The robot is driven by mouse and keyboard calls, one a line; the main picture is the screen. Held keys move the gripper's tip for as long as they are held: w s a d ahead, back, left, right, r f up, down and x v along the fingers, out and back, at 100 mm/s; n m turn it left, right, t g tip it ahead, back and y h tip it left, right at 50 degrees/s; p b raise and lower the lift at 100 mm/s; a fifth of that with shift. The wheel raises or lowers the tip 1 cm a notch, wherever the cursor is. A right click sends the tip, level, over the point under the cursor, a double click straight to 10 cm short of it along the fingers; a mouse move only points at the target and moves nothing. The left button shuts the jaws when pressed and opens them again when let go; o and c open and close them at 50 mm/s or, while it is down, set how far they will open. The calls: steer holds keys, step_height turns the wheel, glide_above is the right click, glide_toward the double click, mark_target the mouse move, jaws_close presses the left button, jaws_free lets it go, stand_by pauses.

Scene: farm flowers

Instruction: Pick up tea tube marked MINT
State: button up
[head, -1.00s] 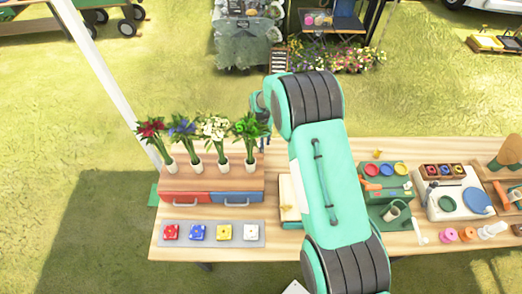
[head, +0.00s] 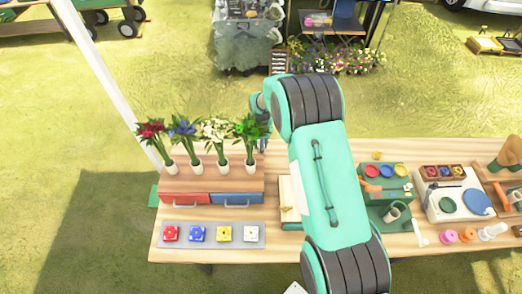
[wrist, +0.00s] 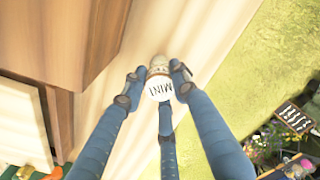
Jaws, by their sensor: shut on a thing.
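In the wrist view the tea tube (wrist: 160,88) is a small pale cylinder with a brownish end. Dark letters on its white face read MINT, upside down. My gripper (wrist: 157,74) has its blue fingers closed around the tube, with two at its sides and one below in the picture. The wood tabletop shows behind the tube; I cannot tell whether they touch. In the head view my arm hides the tube and most of my gripper.
A wooden drawer chest (head: 185,183) with flower vases on it stands left of my arm. A grey tray (head: 212,242) with several coloured blocks lies in front of it. A green box (head: 386,184) and a white board (head: 452,199) stand to the right.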

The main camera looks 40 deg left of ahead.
steer(key=shift+r, duration=0.15)
steer(key=shift+r, duration=4.9)
